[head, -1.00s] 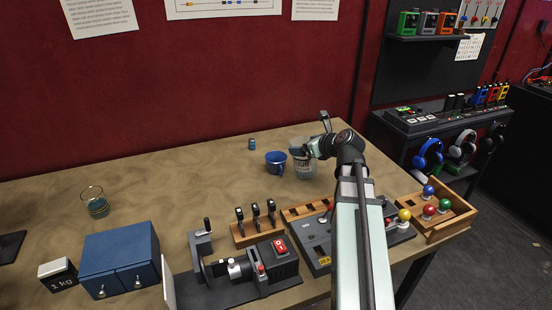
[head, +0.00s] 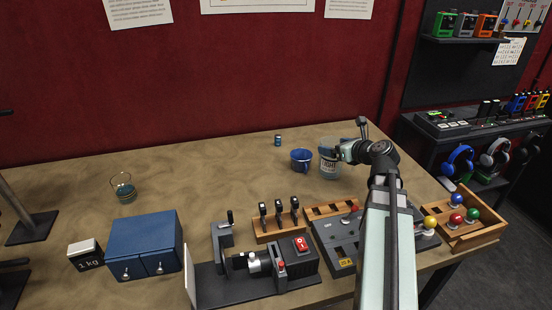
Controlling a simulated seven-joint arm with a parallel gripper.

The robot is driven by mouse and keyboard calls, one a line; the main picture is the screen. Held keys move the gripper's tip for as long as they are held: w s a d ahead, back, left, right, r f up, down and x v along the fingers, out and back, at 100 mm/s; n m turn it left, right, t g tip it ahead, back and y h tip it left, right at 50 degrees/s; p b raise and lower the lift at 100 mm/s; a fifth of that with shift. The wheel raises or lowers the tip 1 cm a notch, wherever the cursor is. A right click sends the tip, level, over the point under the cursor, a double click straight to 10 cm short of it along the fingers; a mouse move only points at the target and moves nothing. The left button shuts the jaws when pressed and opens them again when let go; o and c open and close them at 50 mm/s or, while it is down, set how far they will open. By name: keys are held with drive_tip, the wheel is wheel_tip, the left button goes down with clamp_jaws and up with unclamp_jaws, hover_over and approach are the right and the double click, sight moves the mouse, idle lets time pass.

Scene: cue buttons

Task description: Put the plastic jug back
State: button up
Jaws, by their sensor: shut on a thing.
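The plastic jug (head: 329,168) is a pale, translucent container with dark lettering. It is upright at the back right of the table (head: 220,165), partly hidden by my gripper. My gripper (head: 340,151) is at the jug's upper right side and is shut on it; the fingertips are small and hard to make out. I cannot tell whether the jug's base touches the table. A blue mug (head: 302,160) stands just left of the jug.
A small blue can (head: 278,140) stands behind the mug. In front are a switch rack (head: 280,223), a grey control panel (head: 345,235) and a wooden tray with coloured balls (head: 478,236). A glass (head: 123,187) stands at left. The table's middle is clear.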

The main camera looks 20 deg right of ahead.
drive_tip(key=shift+r, duration=0.1)
wheel_tip(320, 180, up, 14)
drive_tip(key=w+a+n+g+y, duration=0.25)
drive_tip(key=w+a, duration=0.25)
drive_tip(key=a, duration=0.7)
drive_tip(key=w+a+n+g+y, duration=0.1)
drive_tip(key=w+a+n+y, duration=0.2)
drive_tip(key=a, duration=0.9)
drive_tip(key=w+a+n+g+y, duration=0.2)
drive_tip(key=w+a, duration=0.4)
drive_tip(key=a, duration=0.6)
wheel_tip(320, 180, down, 15)
drive_tip(key=shift+s, duration=0.15)
drive_tip(key=shift+d+f+t, duration=0.1)
drive_tip(key=shift+f+t, duration=0.15)
drive_tip(key=o, duration=1.3)
drive_tip(key=shift+o, duration=0.2)
